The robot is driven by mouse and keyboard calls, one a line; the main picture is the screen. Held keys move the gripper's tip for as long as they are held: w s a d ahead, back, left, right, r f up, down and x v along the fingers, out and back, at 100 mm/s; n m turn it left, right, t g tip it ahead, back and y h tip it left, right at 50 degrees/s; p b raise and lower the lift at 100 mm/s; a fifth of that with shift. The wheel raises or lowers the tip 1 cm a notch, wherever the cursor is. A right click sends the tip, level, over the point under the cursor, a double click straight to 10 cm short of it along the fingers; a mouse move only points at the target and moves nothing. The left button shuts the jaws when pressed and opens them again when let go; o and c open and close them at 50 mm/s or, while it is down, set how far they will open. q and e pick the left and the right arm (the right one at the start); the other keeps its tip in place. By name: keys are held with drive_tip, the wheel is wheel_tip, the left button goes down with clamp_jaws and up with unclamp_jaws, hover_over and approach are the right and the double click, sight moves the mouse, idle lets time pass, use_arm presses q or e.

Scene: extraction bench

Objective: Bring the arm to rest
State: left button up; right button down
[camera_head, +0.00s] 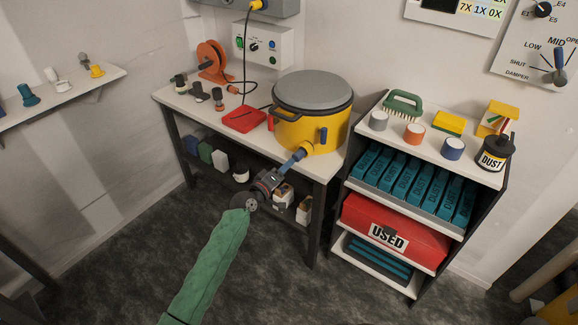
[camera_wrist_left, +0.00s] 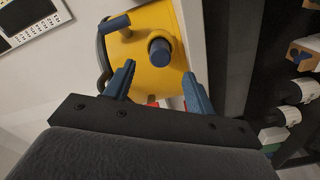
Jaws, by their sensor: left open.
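My left gripper (camera_head: 298,157) reaches in from the lower left on a green-sleeved arm, in front of the yellow drum (camera_head: 331,133). In the left wrist view its two blue fingers stand apart, and I see nothing held between them (camera_wrist_left: 157,72). The drum (camera_wrist_left: 180,73) lies beyond the fingers, with a round blue-ended port (camera_wrist_left: 160,50) lined up with the gap. In the head view the fingertips overlap the drum's yellow port (camera_head: 308,149); I cannot tell whether they touch it. My right gripper is in neither view.
The drum stands on a white bench (camera_head: 171,97) with a red case (camera_head: 244,119), an orange reel (camera_head: 213,60) and small fittings. To the right, a shelf unit (camera_head: 470,172) holds teal boxes, a red USED bin (camera_head: 390,232) and a DUST jar (camera_head: 493,155). The floor at left is clear.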

use_arm(q)
drive_tip(key=shift+s+a, duration=0.15)
idle(0.3)
